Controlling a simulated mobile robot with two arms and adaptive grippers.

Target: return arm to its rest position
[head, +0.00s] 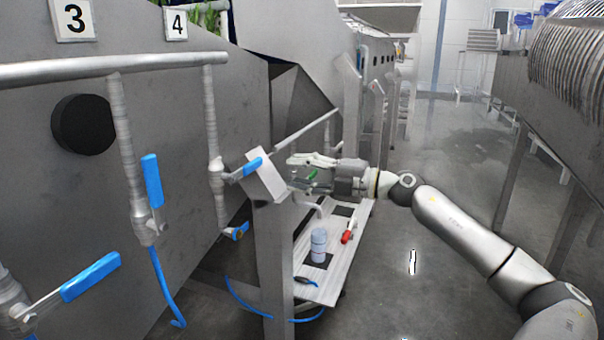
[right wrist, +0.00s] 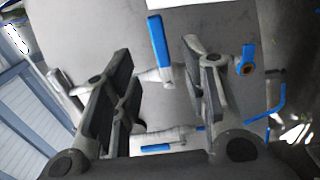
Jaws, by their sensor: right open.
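My right arm (head: 455,225) reaches in from the lower right of the head view. My right gripper (head: 308,172) is open, beside a grey post and above a small cart or shelf. It is close to a blue-handled valve (head: 252,167) in the picture; I cannot tell the gap in depth. In the right wrist view the two dark fingers of the right gripper (right wrist: 160,72) stand well apart with nothing gripped. A blue lever (right wrist: 158,48) shows beyond them. My left gripper is not in the head view.
The cart top (head: 318,283) holds a blue-grey cylinder (head: 318,246) and a red-and-white item (head: 348,234). Pipes with blue valve levers (head: 152,182) line the grey tank at left. A machine stands at right. The floor aisle (head: 440,190) between is clear.

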